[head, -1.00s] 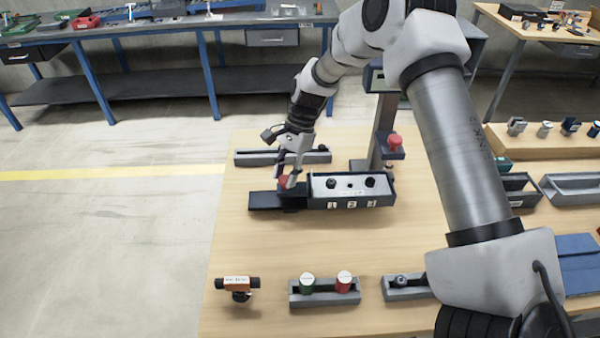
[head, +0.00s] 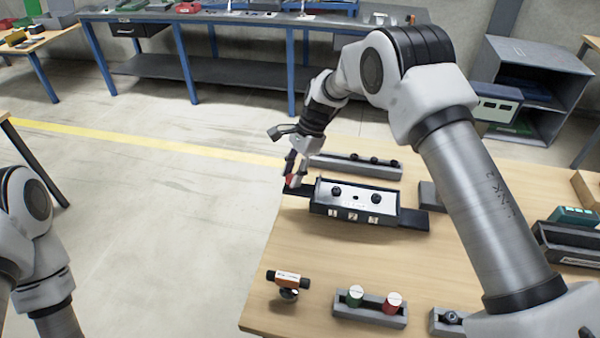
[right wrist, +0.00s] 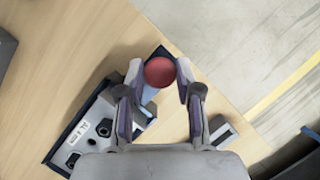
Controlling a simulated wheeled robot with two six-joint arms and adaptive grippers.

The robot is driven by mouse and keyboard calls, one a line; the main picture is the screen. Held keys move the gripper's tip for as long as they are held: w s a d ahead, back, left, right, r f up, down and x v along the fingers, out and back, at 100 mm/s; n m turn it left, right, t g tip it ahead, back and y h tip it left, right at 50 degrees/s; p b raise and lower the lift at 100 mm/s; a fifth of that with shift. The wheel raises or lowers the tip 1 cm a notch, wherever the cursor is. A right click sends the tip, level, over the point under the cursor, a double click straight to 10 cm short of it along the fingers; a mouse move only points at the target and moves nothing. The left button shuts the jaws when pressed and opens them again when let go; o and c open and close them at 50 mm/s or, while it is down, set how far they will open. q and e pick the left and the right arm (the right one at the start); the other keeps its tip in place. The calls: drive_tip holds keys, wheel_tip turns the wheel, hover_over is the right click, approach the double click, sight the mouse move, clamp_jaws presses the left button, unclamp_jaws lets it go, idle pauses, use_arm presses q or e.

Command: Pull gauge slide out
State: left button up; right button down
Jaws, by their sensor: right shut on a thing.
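The gauge block is a dark tray with a pale top, black knobs and white number labels (head: 356,200). It lies on a black base plate (head: 414,219), whose bare end shows to the right of the block. A red knob (head: 292,181) is at the block's left end. My right gripper (head: 295,172) is shut on this knob from above. In the right wrist view the round red knob (right wrist: 159,72) sits between the fingertips, with the block (right wrist: 92,128) at lower left. My left arm shows at the lower left of the head view; its gripper is out of frame.
A long grey rack (head: 355,167) lies just behind the block. In front are an orange and black instrument (head: 288,281) and a grey holder (head: 370,316) with green and red capped cylinders. The table's left edge is close to the gripper, with open floor beyond.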

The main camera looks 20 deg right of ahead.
drive_tip(key=shift+s+f, duration=0.15)
drive_tip(key=shift+f, duration=0.1)
drive_tip(key=c, duration=0.8)
unclamp_jaws()
drive_tip(key=shift+a, duration=0.1)
drive_tip(key=shift+w, duration=0.35)
drive_tip(key=v, duration=1.2)
drive_tip(key=shift+f, duration=0.1)
drive_tip(key=shift+f, duration=0.1)
